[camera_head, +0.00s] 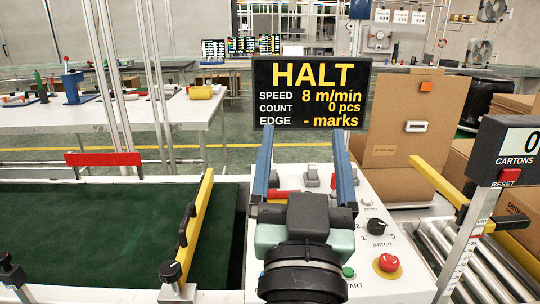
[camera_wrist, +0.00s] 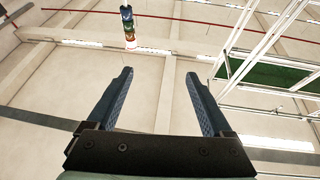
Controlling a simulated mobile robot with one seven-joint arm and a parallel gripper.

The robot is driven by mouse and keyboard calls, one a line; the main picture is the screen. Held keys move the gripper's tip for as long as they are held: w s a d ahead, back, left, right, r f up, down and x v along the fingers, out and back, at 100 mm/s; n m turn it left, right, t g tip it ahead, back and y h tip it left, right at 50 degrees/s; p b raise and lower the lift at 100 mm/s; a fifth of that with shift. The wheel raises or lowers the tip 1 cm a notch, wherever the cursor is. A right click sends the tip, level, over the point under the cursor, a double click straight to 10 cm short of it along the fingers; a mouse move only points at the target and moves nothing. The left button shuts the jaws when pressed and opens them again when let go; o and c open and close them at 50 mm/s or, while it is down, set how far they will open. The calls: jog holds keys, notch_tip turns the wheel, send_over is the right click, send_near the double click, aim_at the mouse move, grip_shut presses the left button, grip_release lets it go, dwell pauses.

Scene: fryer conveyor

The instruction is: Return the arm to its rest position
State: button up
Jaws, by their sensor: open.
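My gripper (camera_head: 303,165) is at the lower middle of the head view, with its two blue fingers pointing up and spread apart. Nothing is between them. It stands in front of the white control panel (camera_head: 362,208) and below the HALT display, covering part of the panel. In the wrist view my gripper (camera_wrist: 168,95) also shows open and empty, with the wall and ceiling beyond it. My arm's black and teal wrist is below the fingers in the head view.
The black display (camera_head: 310,92) reads HALT, 8 m/min. A green conveyor belt (camera_head: 90,230) with a yellow rail (camera_head: 196,225) lies left. A red button (camera_head: 388,262) is on the panel. A cartons counter (camera_head: 508,150), rollers (camera_head: 435,245) and a cardboard box (camera_head: 405,125) are right.

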jog(key=s+a+r+n+t+y+b, duration=0.1)
jog(key=s+a+r+t, duration=0.1)
jog(key=s+r, duration=0.4)
jog(key=s+a+r+n+t+y, duration=0.1)
jog(key=s+a+r+t, duration=0.2)
jog(key=r, duration=0.6)
notch_tip(320, 180, up, 23)
jog(key=d+p, duration=0.1)
jog(key=p, duration=2.3)
jog(key=shift+d+r, duration=0.1)
